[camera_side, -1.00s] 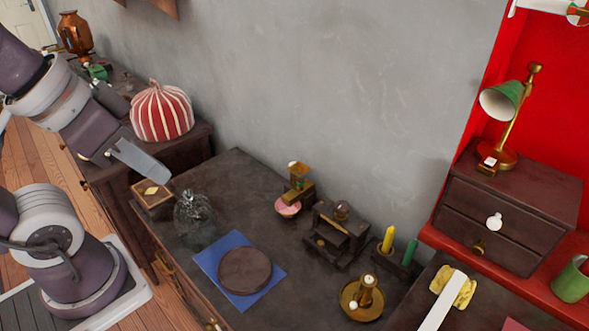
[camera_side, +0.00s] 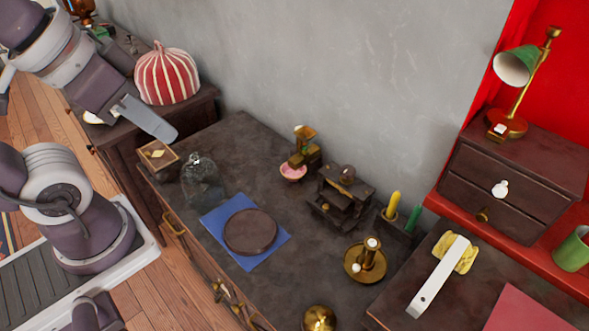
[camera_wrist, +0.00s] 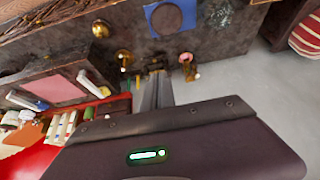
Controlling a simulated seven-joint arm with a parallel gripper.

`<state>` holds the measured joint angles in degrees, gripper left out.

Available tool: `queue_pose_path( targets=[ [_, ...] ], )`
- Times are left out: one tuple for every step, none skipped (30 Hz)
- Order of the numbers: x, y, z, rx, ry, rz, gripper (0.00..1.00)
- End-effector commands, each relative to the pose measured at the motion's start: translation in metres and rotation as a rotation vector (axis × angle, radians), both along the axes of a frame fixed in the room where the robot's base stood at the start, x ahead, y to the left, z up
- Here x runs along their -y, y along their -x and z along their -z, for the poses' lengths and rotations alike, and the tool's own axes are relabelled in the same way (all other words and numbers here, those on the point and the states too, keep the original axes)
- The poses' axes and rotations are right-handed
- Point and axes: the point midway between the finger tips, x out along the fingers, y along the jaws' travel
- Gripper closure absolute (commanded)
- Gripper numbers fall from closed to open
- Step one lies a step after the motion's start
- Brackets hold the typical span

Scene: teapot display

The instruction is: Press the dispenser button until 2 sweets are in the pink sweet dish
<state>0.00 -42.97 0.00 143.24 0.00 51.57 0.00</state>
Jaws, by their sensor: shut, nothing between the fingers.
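The small brass and dark wood dispenser (camera_side: 304,146) stands on the dark table near the grey wall. The pink sweet dish (camera_side: 292,173) sits at its front foot. The dish is too small to tell whether any sweets lie in it, and I cannot make out the button clearly. My gripper (camera_side: 170,136) is shut and empty, up at the left of the table, well apart from the dispenser. The wrist view shows its fingers (camera_wrist: 158,92) together, with the dispenser (camera_wrist: 187,66) small beyond them.
A glass dome (camera_side: 200,182), a small wooden box (camera_side: 157,157) and a blue mat (camera_side: 212,222) with a round dark board (camera_side: 250,232) are at the left. A small dark wooden stand (camera_side: 343,198), candles (camera_side: 393,205) and a brass candlestick (camera_side: 368,262) are right of the dispenser.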

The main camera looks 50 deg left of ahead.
Motion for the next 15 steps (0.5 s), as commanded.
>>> queue_pose_path(
  targets=[
    [0.0, 0.0, 0.0, 0.0, 0.0, 0.0, 1.0],
    [0.0, 0.0, 0.0, 0.0, 0.0, 0.0, 1.0],
    [0.0, 0.0, 0.0, 0.0, 0.0, 0.0, 1.0],
    [0.0, 0.0, 0.0, 0.0, 0.0, 0.0, 1.0],
    [0.0, 0.0, 0.0, 0.0, 0.0, 0.0, 1.0],
    [0.0, 0.0, 0.0, 0.0, 0.0, 0.0, 1.0],
    [0.0, 0.0, 0.0, 0.0, 0.0, 0.0, 1.0],
    [0.0, 0.0, 0.0, 0.0, 0.0, 0.0, 1.0],
    [0.0, 0.0, 0.0, 0.0, 0.0, 0.0, 1.0],
    [0.0, 0.0, 0.0, 0.0, 0.0, 0.0, 1.0],
    [0.0, 0.0, 0.0, 0.0, 0.0, 0.0, 1.0],
    [0.0, 0.0, 0.0, 0.0, 0.0, 0.0, 1.0],
    [0.0, -0.0003, -0.0001, 0.0, 0.0, 0.0, 1.0],
    [-0.0001, -0.0016, -0.0008, -0.001, 0.0, 0.0, 1.0],
    [-0.0005, -0.0064, -0.0033, -0.003, -0.002, -0.001, 1.0]
  ],
)
